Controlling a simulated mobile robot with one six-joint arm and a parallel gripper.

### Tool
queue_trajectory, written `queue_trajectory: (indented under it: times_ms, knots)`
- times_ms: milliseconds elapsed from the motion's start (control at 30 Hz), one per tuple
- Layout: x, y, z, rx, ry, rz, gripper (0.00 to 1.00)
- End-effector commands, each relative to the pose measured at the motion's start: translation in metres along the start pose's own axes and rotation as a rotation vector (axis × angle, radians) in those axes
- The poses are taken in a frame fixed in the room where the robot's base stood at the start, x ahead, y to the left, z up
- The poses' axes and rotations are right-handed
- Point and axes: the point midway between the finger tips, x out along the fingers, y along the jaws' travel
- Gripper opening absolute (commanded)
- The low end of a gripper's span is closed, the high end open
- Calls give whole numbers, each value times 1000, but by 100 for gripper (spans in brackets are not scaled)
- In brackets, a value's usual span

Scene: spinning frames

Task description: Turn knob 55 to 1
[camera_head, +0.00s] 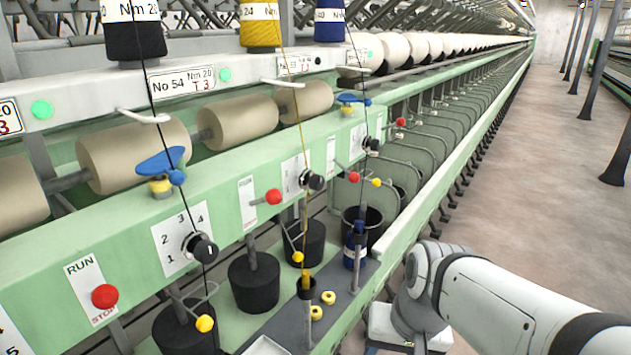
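A black knob (200,248) sits on a white dial plate (172,240) marked 1 to 4 on the green rail, left of centre. A white mark shows on its end face; I cannot tell which number it is set to. A second black knob (312,180) and a third (372,144) are farther along the rail to the right. A label above the rail reads No 54 (185,82); no number 55 is readable, so I cannot tell which knob is 55. My gripper is not in view; only white links of my arm show at lower right.
Black pots (254,282) stand below. The aisle floor (540,190) at right is clear.

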Motion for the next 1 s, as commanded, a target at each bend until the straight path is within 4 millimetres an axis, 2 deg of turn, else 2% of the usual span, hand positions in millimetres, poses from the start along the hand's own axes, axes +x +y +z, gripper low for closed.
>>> queue_trajectory:
  times_ms: [133,267,400,467,600,733,833,1000]
  knots:
    - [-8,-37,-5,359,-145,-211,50]
    - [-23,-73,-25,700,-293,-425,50]
    - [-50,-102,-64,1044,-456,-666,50]
    - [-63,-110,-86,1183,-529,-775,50]
    - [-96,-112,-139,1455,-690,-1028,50]
    - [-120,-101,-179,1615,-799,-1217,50]
    - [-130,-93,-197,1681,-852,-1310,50]
    - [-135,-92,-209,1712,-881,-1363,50]
